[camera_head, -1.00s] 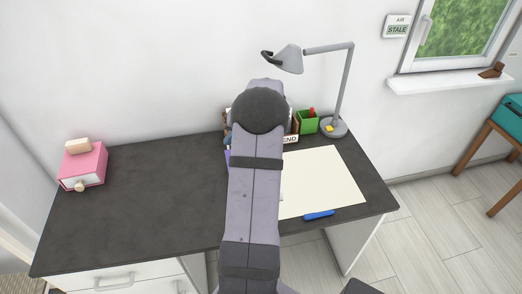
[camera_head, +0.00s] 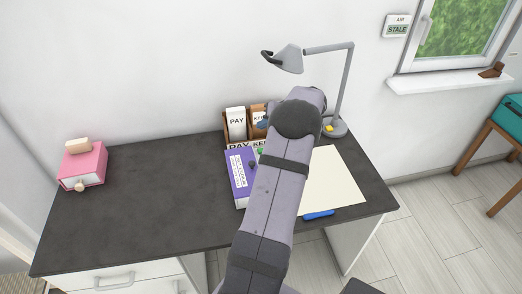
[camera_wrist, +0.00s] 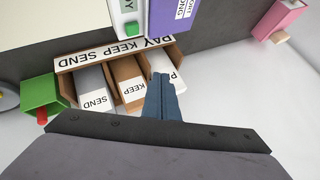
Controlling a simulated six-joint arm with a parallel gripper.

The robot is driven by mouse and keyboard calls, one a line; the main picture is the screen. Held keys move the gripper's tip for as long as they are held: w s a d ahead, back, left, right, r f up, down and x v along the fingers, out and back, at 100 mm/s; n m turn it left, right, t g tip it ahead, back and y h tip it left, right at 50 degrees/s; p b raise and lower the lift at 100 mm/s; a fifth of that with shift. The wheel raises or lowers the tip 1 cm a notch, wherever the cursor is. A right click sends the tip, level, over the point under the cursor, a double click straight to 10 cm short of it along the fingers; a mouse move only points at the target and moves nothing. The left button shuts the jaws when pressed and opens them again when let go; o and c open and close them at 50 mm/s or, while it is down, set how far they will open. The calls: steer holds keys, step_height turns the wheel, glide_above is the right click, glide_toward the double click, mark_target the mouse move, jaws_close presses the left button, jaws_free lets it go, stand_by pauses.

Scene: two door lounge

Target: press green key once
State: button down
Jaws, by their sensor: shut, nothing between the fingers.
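The green key (camera_wrist: 131,28) is a small round green button on a white device (camera_wrist: 118,10), near the top of the wrist view, where the device is cut off. In the head view a small green spot (camera_head: 260,151), probably the key, shows just left of my arm; most of the device is hidden. My gripper (camera_wrist: 163,78) has its blue fingers shut and empty. In the wrist view its tips overlap the letter sorter's PAY slot, below and right of the key. I cannot tell its height. The tips are apart from the key in that picture.
The wooden letter sorter (camera_wrist: 72,60), marked PAY KEEP SEND, holds papers. A purple box or book (camera_head: 240,178) lies beside the device. A green cup (camera_wrist: 38,92), desk lamp (camera_head: 343,90), cream sheet (camera_head: 335,180) and blue pen (camera_head: 319,215) are nearby. The desk's left side is mostly clear.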

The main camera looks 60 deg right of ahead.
steer(key=shift+f, duration=0.15)
step_height(320, 180, down, 8)
steer(key=b, duration=0.3)
steer(key=shift+r, duration=0.25)
steer(key=shift+f+b, duration=0.55)
steer(key=shift+b, duration=0.3)
steer(key=shift+f+b, duration=0.9)
steer(key=shift+b, duration=0.6)
stand_by(2.0)
steer(key=shift+r, duration=0.95)
steer(key=shift+r+p, duration=0.1)
steer(key=shift+p, duration=0.2)
steer(key=shift+r+p, duration=1)
steer(key=shift+r, duration=1.4)
